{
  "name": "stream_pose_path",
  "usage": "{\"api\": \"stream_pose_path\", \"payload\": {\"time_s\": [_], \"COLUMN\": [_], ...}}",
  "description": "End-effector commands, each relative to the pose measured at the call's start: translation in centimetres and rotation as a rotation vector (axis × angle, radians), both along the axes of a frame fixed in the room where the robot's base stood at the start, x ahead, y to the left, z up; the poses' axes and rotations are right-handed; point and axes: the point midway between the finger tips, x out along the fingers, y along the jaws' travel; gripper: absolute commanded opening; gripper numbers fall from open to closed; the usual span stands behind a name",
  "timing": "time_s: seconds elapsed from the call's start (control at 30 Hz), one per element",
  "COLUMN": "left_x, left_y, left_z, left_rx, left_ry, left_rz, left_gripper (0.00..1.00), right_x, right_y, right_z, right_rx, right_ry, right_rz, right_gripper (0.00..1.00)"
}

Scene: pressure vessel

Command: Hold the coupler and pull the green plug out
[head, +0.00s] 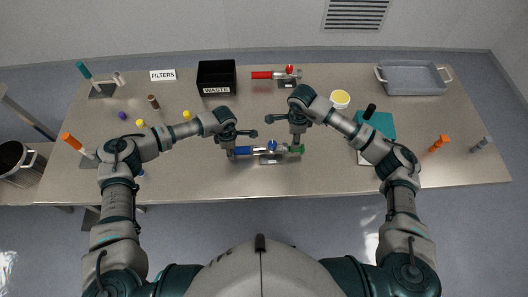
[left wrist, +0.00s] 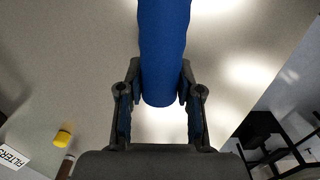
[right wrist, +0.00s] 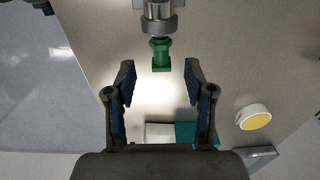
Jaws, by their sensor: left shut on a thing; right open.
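The coupler (head: 270,149) lies across the table near its front edge, with a blue sleeve at its left end and a blue knob on top. Its blue end also fills the top of the left wrist view (left wrist: 163,50). My left gripper (head: 231,153) is shut on this blue end. The green plug (head: 297,149) sits at the coupler's right end, and in the right wrist view the green plug (right wrist: 161,54) is seated in the metal collar. My right gripper (right wrist: 158,80) is open, its fingers on either side of the plug's free end, apart from it.
A red-handled fitting (head: 275,75) lies behind, beside the black waste box (head: 216,77). A yellow-topped round container (head: 340,99), a teal item (head: 379,123) and a grey tray (head: 412,78) are to the right. Small yellow pieces (head: 187,115) lie left.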

Motion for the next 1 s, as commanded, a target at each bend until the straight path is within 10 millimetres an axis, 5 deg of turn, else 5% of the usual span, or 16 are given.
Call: {"api": "stream_pose_path", "payload": {"time_s": [0.5, 0.93, 1.0], "left_x": [-0.1, -0.1, -0.1], "left_y": [-0.1, -0.1, -0.1], "left_z": [0.0, 0.0, 0.0], "left_rx": [-0.002, -0.001, -0.001], "left_ry": [0.000, 0.000, 0.000], "left_rz": [-0.001, -0.001, -0.001], "left_gripper": [0.00, 0.00, 0.00], "right_x": [0.1, 0.1, 0.1], "right_y": [0.0, 0.0, 0.0], "right_z": [-7.3, -8.1, -8.1], "right_rx": [0.001, 0.002, 0.002], "right_ry": [0.000, -0.001, -0.001], "right_rz": [-0.002, -0.001, -0.001], "right_gripper": [0.54, 0.54, 0.39]}}
